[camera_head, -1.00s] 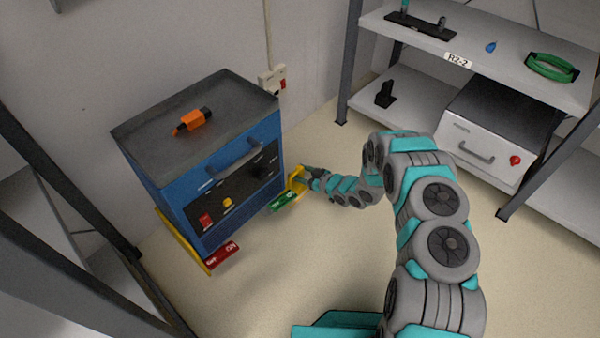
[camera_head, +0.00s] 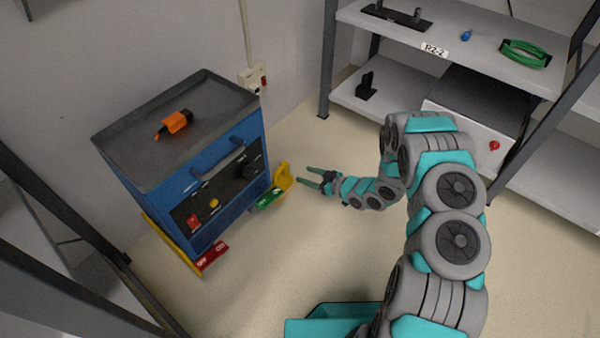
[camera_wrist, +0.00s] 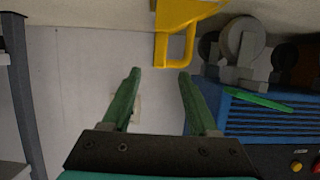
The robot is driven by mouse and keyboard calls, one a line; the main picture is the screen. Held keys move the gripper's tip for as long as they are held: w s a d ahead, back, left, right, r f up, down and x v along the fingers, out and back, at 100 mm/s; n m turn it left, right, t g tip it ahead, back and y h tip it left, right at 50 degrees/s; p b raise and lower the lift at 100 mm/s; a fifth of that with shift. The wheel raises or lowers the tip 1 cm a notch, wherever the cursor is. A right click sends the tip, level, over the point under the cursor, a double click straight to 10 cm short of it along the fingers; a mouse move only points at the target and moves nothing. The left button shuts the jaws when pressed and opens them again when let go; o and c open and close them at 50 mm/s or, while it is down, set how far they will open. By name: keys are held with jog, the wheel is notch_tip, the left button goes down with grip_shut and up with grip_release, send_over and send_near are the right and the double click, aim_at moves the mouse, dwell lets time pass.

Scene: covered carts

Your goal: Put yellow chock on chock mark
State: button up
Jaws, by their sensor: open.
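The yellow chock (camera_head: 284,179) stands on the floor by the right lower corner of the blue cart (camera_head: 222,205). In the wrist view the chock (camera_wrist: 178,18) shows its handle loop just beyond the fingertips, close to a cart caster (camera_wrist: 241,44). My gripper (camera_head: 303,175) is open and empty, a little right of the chock and apart from it. Its two green fingers also show spread in the wrist view (camera_wrist: 158,72). I cannot make out a chock mark on the floor; the chock or cart may hide it.
An orange tool (camera_head: 177,121) lies on top. Shelving (camera_head: 450,62) stands at right.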

jog(key=w+d+r+m+h, duration=0.1)
jog(key=w+d+r+h, duration=0.1)
jog(key=d+r+h, duration=0.45)
jog(key=w+d+r+m+h, duration=0.1)
jog(key=w+d+r+h, duration=0.15)
jog(key=d, duration=0.65)
jog(key=s+d+r+m+g+h, duration=0.1)
jog(key=s+d+r+m+h, duration=0.1)
jog(key=s+d+r, duration=0.3)
jog(key=s+d+r+m+g+h, duration=0.1)
jog(key=s+d+r+h, duration=0.15)
jog(key=r, duration=0.55)
jog(key=s+r+m+g, duration=0.2)
jog(key=s+r, duration=0.2)
jog(key=s, duration=0.4)
jog(key=s+r+m+g, duration=0.15)
jog(key=s+r, duration=0.25)
jog(key=s, duration=0.4)
jog(key=s+a+r+g, duration=0.1)
jog(key=s+a+r, duration=0.1)
jog(key=s, duration=0.6)
jog(key=s+a+r+m+g+y, duration=0.1)
jog(key=s+a+r+g, duration=0.1)
jog(key=s+a, duration=0.3)
jog(key=s+a+r+m+g+y, duration=0.1)
jog(key=s+a, duration=0.3)
jog(key=s, duration=0.9)
jog(key=shift+s+r+g, duration=0.2)
jog(key=shift+r+g, duration=0.25)
jog(key=shift+r, duration=0.05)
